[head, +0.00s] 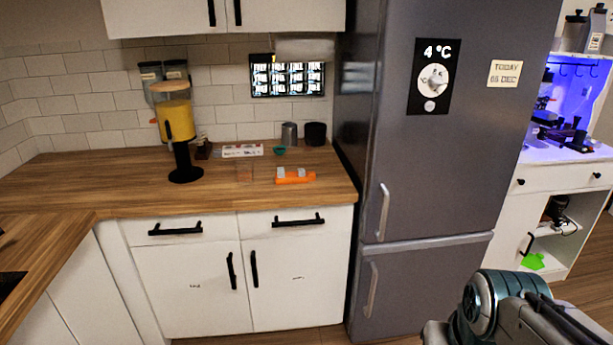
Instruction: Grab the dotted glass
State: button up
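No glass with clear dots can be made out in the head view. My arm shows at the bottom right, in front of the fridge and low before the cabinet. My gripper is not in view.
A tall grey fridge (440,150) stands between the counter and the cabinet. The counter holds a yellow dispenser (178,120), an orange tray (296,179) and dark cups (315,133). A green item (533,261) lies on the cabinet's low shelf. Wooden floor shows at right.

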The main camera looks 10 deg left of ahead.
aim_at(244, 167)
jog(key=z, duration=0.4)
jog(key=i, duration=1.45)
jog(key=u, duration=1.6)
jog(key=i, duration=0.55)
jog(key=u, duration=0.6)
jog(key=i, duration=0.5)
